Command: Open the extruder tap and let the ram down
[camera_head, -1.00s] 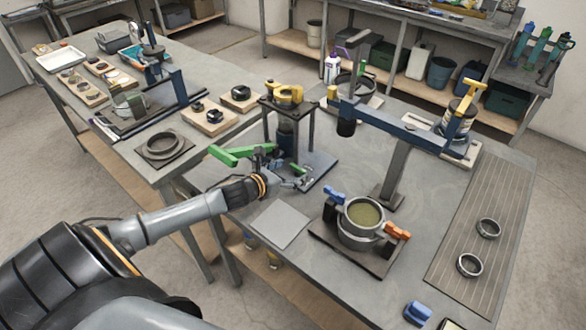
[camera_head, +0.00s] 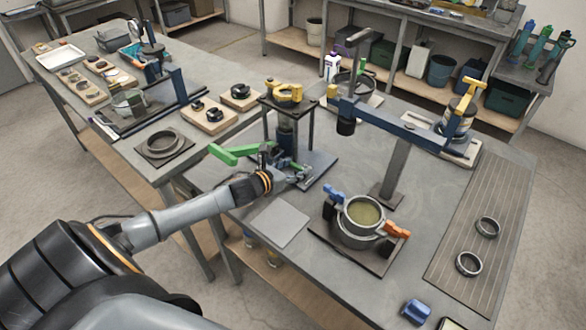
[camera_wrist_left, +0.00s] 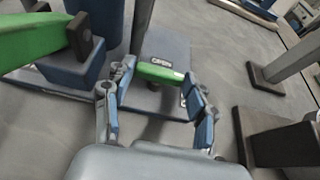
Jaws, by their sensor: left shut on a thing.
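The extruder is a dark frame (camera_head: 287,103) with a yellow piece (camera_head: 285,91) on top and a base plate (camera_head: 322,170). A long green lever (camera_head: 232,154) sticks out to its left; it also fills the upper left of the left wrist view (camera_wrist_left: 30,43). My left gripper (camera_head: 298,174) is low at the extruder's front, over the base. In the left wrist view its fingers (camera_wrist_left: 157,104) stand either side of a short green tap handle (camera_wrist_left: 160,74) and are shut on it. The fingers hide part of the tap. My right gripper is not in view.
A pot (camera_head: 362,212) with blue and orange handles stands on a dark plate to the right. A post with a blue beam (camera_head: 400,124) rises behind it. A flat grey plate (camera_head: 278,224) lies in front of the gripper. Two rings (camera_head: 487,227) lie on the slatted area.

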